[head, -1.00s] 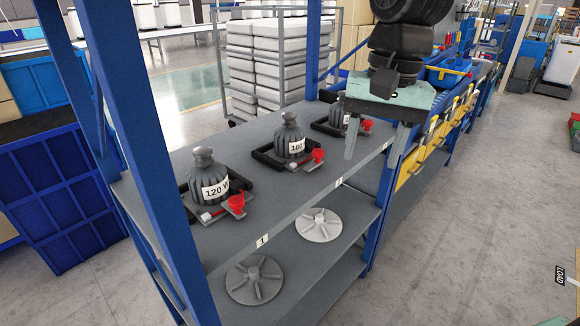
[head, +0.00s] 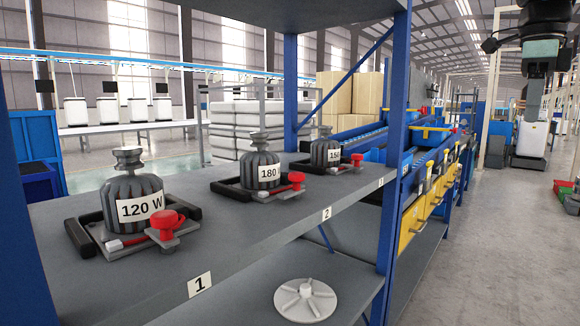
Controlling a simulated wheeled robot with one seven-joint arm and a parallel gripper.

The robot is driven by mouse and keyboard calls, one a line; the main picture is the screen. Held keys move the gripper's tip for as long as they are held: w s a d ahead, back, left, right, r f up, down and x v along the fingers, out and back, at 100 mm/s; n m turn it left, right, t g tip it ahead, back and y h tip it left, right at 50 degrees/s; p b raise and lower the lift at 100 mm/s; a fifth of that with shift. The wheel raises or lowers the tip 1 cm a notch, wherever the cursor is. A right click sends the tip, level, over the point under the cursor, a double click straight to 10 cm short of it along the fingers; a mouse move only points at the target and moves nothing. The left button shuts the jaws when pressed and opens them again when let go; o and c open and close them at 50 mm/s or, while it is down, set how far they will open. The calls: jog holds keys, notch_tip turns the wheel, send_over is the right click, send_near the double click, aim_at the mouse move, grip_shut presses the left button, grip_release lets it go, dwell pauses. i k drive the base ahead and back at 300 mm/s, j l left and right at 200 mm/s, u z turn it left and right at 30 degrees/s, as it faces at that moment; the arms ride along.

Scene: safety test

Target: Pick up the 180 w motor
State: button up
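The 180 W motor (head: 262,170) is a dark grey ribbed motor with a white "180" label, its last part hidden. It stands upright in the middle of the shelf (head: 310,212), in a black-handled holder with a red knob (head: 296,178), above tag 2. My gripper (head: 548,98) is high at the right edge of the view, far from the motors and outside the rack. It holds nothing that I can see, and its fingers look apart.
A 120 W motor (head: 134,205) stands nearer at left, above tag 1. A third similar motor (head: 325,152) stands farther right. Blue rack posts (head: 394,150) and an upper shelf (head: 290,12) frame the motors. A pale fan disc (head: 305,301) lies below. The right aisle floor (head: 500,235) is open.

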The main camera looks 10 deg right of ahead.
aim_at(260, 176)
jog(key=i+l+u, duration=0.55)
jog(key=u, duration=1.1)
